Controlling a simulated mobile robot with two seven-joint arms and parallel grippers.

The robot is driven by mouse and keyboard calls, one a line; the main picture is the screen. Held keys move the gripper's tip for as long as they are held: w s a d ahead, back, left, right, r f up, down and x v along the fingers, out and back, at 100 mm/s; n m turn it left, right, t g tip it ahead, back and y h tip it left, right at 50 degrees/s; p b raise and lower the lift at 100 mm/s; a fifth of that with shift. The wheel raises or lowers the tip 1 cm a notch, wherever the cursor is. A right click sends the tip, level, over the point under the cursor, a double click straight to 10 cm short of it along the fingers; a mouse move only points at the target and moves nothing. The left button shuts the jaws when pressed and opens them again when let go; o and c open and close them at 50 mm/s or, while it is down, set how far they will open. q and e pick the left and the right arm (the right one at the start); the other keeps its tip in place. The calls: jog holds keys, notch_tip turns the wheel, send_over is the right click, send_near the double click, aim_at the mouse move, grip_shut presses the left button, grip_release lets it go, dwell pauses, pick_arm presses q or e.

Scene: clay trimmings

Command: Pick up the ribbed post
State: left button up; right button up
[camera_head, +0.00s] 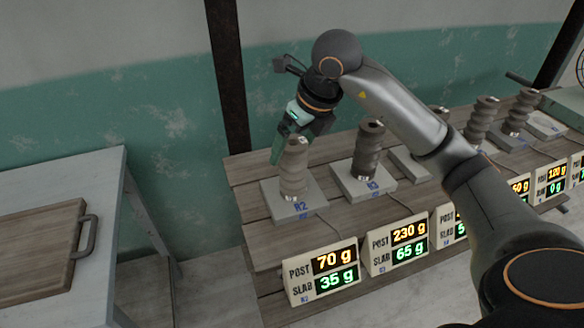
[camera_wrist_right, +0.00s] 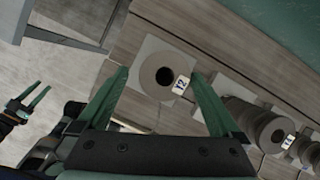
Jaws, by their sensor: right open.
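Several ribbed posts stand on grey slabs on a wooden bench. The nearest, a light brown-grey ribbed post (camera_head: 294,172), stands upright on the slab marked R2 (camera_head: 272,207). My right gripper (camera_head: 287,146) is at this post's top, its green fingers pointing down; one finger shows on the left and the other is partly hidden. In the right wrist view, the post (camera_wrist_right: 147,76) shows from above as a ring with a dark hole, between the open fingers (camera_wrist_right: 158,76) with gaps on both sides. My left gripper (camera_wrist_right: 28,100) shows at the left edge there, its fingers apart and empty.
A darker post (camera_head: 368,150) stands on the adjoining slab, with more posts to the right. Displays, including one reading 70 g and 35 g (camera_head: 322,272), line the bench front. A side table (camera_head: 95,175) with a wooden board (camera_head: 40,250) stands left.

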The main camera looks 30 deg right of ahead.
jog(key=shift+s+x, duration=0.1)
jog(key=shift+x, duration=1.6)
jog(key=shift+s+x, duration=0.15)
jog(key=shift+x, duration=1.6)
jog(key=shift+d+f, duration=0.1)
jog(key=shift+d, duration=0.15)
grip_shut()
